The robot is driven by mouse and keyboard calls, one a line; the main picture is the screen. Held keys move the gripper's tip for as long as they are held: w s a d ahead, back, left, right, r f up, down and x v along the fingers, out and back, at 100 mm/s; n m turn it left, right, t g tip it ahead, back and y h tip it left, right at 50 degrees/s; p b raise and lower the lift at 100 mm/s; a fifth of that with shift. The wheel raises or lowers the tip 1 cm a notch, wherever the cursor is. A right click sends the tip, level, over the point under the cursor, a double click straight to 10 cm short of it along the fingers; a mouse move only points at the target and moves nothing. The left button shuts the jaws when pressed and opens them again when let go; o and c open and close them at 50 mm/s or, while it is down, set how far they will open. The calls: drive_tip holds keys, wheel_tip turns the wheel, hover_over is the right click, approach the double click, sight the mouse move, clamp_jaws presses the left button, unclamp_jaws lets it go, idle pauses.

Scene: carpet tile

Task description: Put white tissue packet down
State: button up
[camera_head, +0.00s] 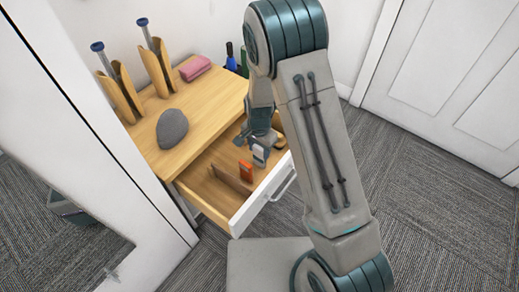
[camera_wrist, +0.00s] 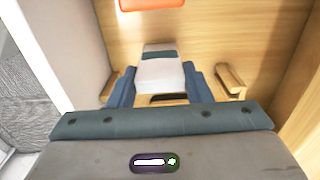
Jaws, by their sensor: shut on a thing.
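The white tissue packet (camera_wrist: 160,76), with a dark grey-green band at its far end, is between the blue fingers of my gripper (camera_wrist: 159,88) in the wrist view. The fingers are shut on its sides. In the head view my gripper (camera_head: 259,148) reaches down into the open drawer (camera_head: 250,209), with the packet (camera_head: 260,156) showing pale at its lower end. The packet is inside the drawer space, close to the drawer's wooden bottom. I cannot tell whether it touches the bottom.
An orange item (camera_head: 246,171) stands in the drawer beside the packet, near a brown strip (camera_head: 231,180). The drawer's left part looks clear. On the wooden top are a grey stone (camera_head: 172,128), a pink item (camera_head: 195,68) and wooden holders (camera_head: 157,68). A wall edge (camera_head: 100,110) is at left.

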drive_tip(key=shift+f, duration=0.15)
drive_tip(key=o, duration=1)
drive_tip(key=shift+c, duration=0.2)
wheel_tip(320, 180, up, 13)
drive_tip(key=p, duration=0.4)
drive_tip(key=s+d+r+n, duration=0.4)
drive_tip(key=s+d+r, duration=0.3)
drive_tip(key=s+r, duration=0.1)
drive_tip(key=s+d+r+n+t, duration=0.1)
drive_tip(key=s+d+r+n, duration=0.2)
drive_tip(key=s+d+r, duration=0.3)
drive_tip(key=s+r, duration=0.2)
drive_tip(key=s, duration=0.3)
drive_tip(key=shift+d+r+n, duration=0.3)
drive_tip(key=shift+d+n, duration=0.1)
